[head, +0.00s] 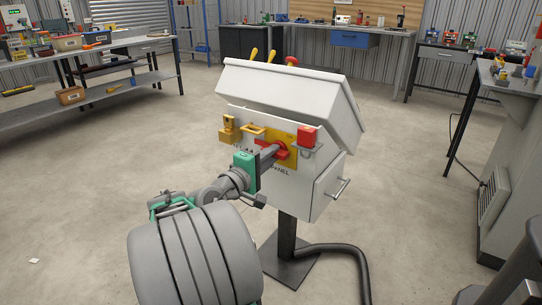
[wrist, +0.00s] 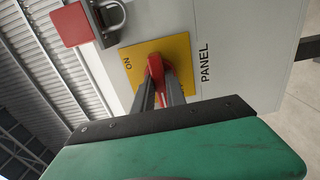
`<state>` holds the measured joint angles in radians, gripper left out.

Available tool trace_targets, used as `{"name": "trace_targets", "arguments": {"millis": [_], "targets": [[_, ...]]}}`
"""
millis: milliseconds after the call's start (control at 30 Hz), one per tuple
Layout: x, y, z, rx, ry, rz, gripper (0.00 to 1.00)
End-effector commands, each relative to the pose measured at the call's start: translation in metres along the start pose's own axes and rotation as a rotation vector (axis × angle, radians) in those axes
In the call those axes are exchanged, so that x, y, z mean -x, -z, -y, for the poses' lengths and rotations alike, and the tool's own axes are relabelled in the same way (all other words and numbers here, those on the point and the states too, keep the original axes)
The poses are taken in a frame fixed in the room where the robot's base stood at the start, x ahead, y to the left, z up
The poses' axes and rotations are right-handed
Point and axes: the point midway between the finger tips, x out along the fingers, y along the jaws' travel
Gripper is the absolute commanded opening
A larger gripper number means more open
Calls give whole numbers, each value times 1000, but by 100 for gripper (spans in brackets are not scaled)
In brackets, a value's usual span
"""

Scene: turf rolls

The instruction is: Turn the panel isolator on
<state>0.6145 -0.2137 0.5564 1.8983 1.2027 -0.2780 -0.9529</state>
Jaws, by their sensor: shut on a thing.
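The panel isolator is a red rotary handle (head: 283,147) on a yellow plate (head: 290,157), on the front of a pale grey panel box. My gripper (head: 270,152) reaches the box front from the left. Its two dark fingers (wrist: 160,92) are shut on the handle. The fingers hide part of the handle and the plate's lower markings.
The box stands on a post with a floor plate (head: 290,268) and a dark hose (head: 345,250). Benches line the walls; open floor surrounds the stand.

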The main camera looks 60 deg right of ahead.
Motion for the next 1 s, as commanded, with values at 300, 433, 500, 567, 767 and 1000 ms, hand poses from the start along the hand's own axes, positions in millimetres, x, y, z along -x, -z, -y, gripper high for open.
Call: {"name": "trace_targets", "arguments": {"millis": [300,433,500,567,767,1000], "targets": [[0,0,0,0,0,0,0],[0,0,0,-2,0,0,0],[0,0,0,-8,0,0,0],[0,0,1,-19,0,0,0],[0,0,2,-92,0,0,0],[0,0,3,-269,-1,0,0]]}}
